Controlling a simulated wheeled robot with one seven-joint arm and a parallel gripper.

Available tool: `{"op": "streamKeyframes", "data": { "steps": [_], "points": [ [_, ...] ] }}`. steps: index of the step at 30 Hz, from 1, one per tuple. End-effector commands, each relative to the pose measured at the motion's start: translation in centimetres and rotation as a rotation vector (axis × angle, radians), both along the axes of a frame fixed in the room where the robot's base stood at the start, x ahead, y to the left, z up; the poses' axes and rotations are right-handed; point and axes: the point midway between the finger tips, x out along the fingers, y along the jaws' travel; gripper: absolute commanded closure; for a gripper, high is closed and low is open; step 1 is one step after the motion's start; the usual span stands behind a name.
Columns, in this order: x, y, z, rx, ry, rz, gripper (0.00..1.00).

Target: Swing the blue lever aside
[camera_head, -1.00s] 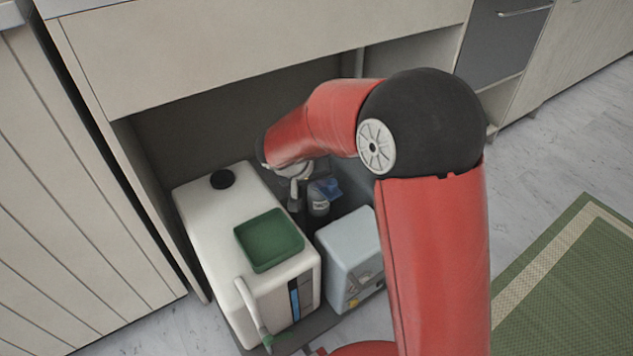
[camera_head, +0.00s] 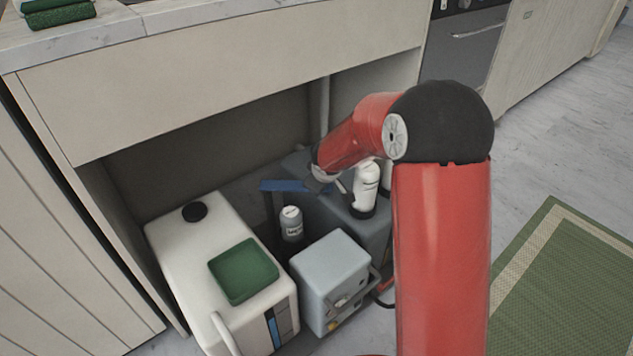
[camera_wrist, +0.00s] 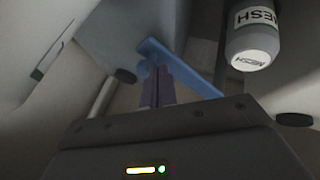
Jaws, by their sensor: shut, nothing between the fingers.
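The blue lever (camera_head: 284,185) is a flat bar at the back of the cabinet opening, lying nearly level across the head view, near the grey-blue tank. Its right end is close to my wrist. In the wrist view the lever (camera_wrist: 192,72) runs diagonally, with a rounded knob near its upper left end. My gripper (camera_wrist: 157,80) is shut and empty. Its fingertips overlap the lever near that knob; I cannot tell whether they touch. In the head view my gripper is largely hidden by my arm and wrist.
A white machine with a green tray (camera_head: 243,271) stands at left, and a light grey box (camera_head: 331,280) beside it. A labelled bottle (camera_head: 291,223) stands between the box and lever. A white bottle (camera_head: 366,186) stands on the grey-blue tank (camera_head: 372,228). The cabinet panel overhangs above.

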Motion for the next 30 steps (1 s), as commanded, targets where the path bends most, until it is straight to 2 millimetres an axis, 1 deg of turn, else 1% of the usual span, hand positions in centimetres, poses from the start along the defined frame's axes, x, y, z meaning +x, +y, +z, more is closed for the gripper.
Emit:
{"op": "streamKeyframes", "data": {
  "steps": [1,9,16,22,30],
  "points": [
    [0.6,-0.2,0.3,0.001,0.001,-0.001,1.00],
    [4.2,-0.9,0.1,0.000,0.001,-0.002,1.00],
    [6.9,-0.9,0.0,0.000,0.001,-0.003,1.00],
    [8.4,-0.7,0.0,-0.001,0.001,-0.002,1.00],
    [9.3,-0.5,0.0,-0.001,-0.001,0.000,1.00]
  ]
}}
